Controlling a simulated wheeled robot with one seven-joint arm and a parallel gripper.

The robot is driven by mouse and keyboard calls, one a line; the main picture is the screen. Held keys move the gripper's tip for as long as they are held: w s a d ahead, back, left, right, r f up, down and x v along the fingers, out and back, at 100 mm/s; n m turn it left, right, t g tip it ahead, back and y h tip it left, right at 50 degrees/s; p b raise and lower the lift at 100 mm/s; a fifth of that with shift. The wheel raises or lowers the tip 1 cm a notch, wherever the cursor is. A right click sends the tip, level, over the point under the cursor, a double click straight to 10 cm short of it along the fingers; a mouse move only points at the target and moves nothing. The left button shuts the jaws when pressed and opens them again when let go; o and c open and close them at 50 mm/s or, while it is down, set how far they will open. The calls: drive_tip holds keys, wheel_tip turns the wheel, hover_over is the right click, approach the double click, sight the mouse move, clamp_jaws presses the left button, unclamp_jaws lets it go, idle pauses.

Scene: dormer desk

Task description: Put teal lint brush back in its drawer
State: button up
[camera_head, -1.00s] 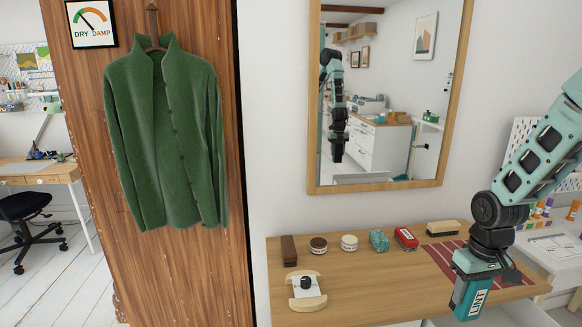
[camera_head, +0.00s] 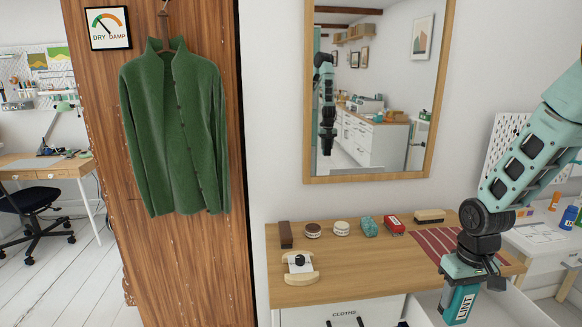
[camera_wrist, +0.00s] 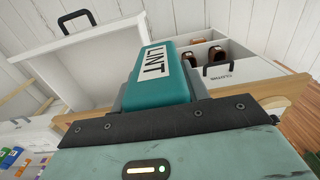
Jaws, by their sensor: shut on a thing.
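The teal lint brush (camera_head: 460,305), with a white LINT label, hangs below my gripper (camera_head: 473,268) at the right front of the desk. In the wrist view the brush (camera_wrist: 158,80) sits between the fingers of my gripper (camera_wrist: 155,103), which is shut on it. An open white drawer (camera_head: 500,310) lies below and to the right of the brush; its inside looks empty in the wrist view (camera_wrist: 85,65), with a black handle on its front. The brush is above the drawer's level, and its lower end is apart from the drawer floor.
Beside it, a partly open drawer labelled CLOTHS (camera_head: 345,313) holds brown items (camera_wrist: 218,53). On the desk (camera_head: 390,265) stand a brown block (camera_head: 286,235), tins, a teal item (camera_head: 369,226), a red box (camera_head: 394,224) and a brush (camera_head: 430,216). A mirror (camera_head: 370,178) hangs behind.

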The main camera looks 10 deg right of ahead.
drive_tip(key=w+a+f, duration=0.2)
drive_tip(key=a+f, duration=0.8)
drive_tip(key=a, duration=0.3)
drive_tip(key=shift+w+a+f+n, duration=0.15)
drive_tip(key=shift+w+f+n, duration=0.05)
drive_tip(key=shift+w+n, duration=0.1)
idle(0.3)
